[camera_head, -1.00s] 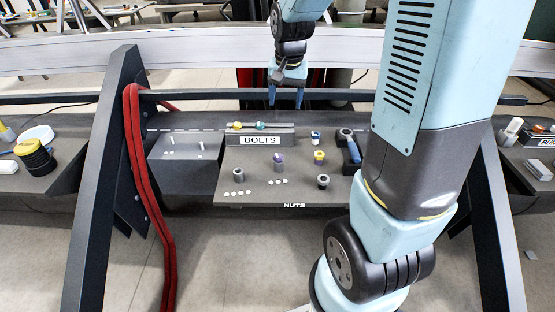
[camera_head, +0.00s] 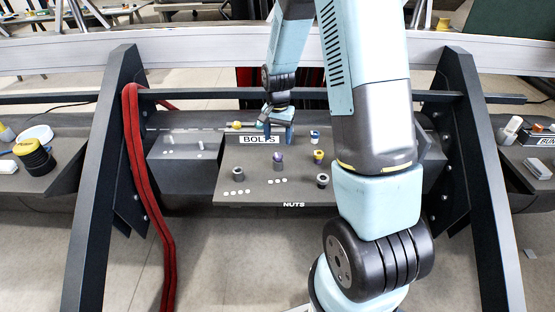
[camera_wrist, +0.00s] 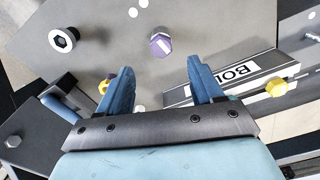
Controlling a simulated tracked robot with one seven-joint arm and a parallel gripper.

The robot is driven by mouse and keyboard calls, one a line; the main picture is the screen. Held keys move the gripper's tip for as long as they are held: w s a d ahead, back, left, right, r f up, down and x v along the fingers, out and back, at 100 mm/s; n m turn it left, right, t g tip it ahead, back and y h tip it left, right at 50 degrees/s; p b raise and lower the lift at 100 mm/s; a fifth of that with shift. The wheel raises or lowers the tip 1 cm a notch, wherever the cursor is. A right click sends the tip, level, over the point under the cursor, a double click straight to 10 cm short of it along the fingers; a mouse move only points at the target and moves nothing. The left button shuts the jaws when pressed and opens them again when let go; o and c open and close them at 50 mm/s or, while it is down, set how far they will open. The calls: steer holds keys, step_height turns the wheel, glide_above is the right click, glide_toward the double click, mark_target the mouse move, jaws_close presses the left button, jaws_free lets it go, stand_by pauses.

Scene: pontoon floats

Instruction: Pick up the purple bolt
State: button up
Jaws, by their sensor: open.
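The purple bolt (camera_head: 278,157) stands near the middle of the grey work board, among several loose parts. In the wrist view its purple hexagonal head (camera_wrist: 160,45) shows ahead of the fingertips, roughly between them and apart from them. My gripper (camera_head: 279,137) is open and empty, above the board near the BOLTS label. In the wrist view my gripper's two blue fingers (camera_wrist: 160,68) are spread apart. The bolt's lower part is mostly hidden from the wrist view by its head.
The grey board (camera_head: 255,190) bears a yellow-topped bolt (camera_head: 318,156), a blue-and-white part (camera_head: 314,136), a dark nut (camera_head: 322,180) and a grey nut (camera_head: 238,174). A raised rail with the BOLTS sign (camera_head: 258,140) stands behind. A red hose (camera_head: 140,170) hangs on the left frame.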

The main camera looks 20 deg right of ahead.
mark_target(278, 155)
steer(key=shift+w+f, duration=0.2)
steer(key=shift+f, duration=4.25)
jaws_close()
